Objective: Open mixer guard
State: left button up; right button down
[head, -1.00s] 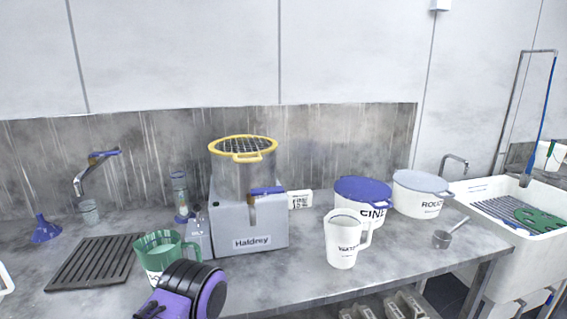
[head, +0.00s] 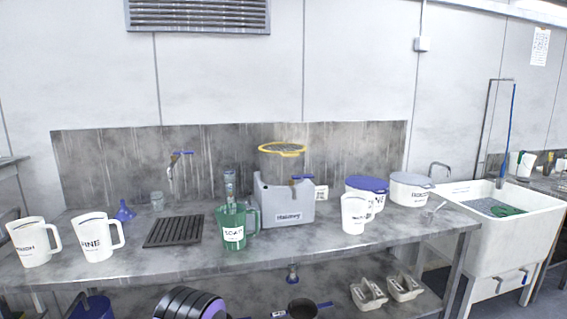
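The mixer (head: 284,202) is a grey box with a "Haldrey" label and a steel bowl (head: 281,166) on top, standing on the steel bench. Its guard (head: 283,149) is a yellow-rimmed ring with a grid, lying flat over the bowl's mouth, so it looks closed. A blue-handled lever or tap shows at the mixer's right front. A black and purple rounded part of my own arm shows at the bottom edge, left of centre. Neither gripper's fingers can be seen.
A green SOAP jug (head: 236,226) stands in front of the mixer's left side. A white jug (head: 353,214) and lidded tubs (head: 411,188) stand to the right. The bench front between the jugs is clear.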

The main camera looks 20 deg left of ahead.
aim_at(275, 145)
jog(key=u, duration=0.55)
jog(key=i, duration=0.55)
jog(key=u, duration=0.6)
jog(key=i, duration=0.85)
jog(key=z, duration=0.25)
